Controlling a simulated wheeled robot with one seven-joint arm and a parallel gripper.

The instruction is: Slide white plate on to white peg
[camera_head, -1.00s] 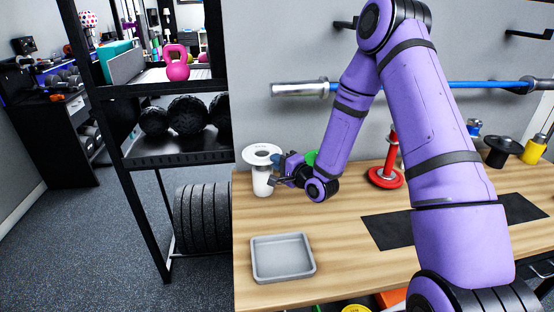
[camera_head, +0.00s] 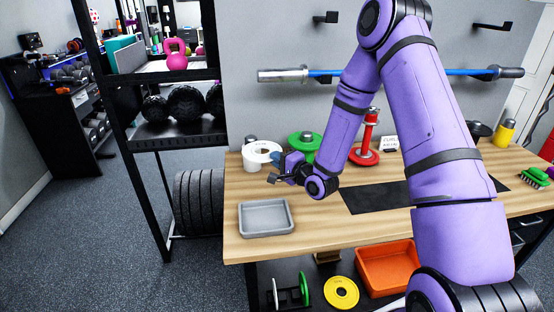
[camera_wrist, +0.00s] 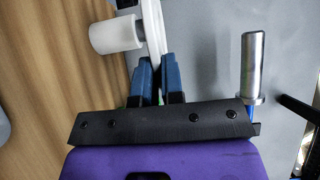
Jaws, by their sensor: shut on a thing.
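The white plate (camera_head: 262,152) is at the far left of the bench, its round face with a centre hole turned up. My gripper (camera_head: 274,168) is at its right, near edge. In the wrist view, my blue fingertips (camera_wrist: 157,72) are shut on the plate's thin rim (camera_wrist: 153,35). A white cylinder (camera_wrist: 113,33) shows beside the disc, on its bench side; I cannot tell if it is the plate's hub or part of the peg. A grey post top (camera_head: 250,139) shows just behind the plate, perhaps the white peg's; its lower part is hidden.
A green plate on a stand (camera_head: 303,143) is close right of my gripper, and a red stand (camera_head: 364,157) is beyond my forearm. A grey tray (camera_head: 266,218) lies in front. The barbell's metal end (camera_head: 282,75) is on the wall above, close by in the wrist view (camera_wrist: 252,65).

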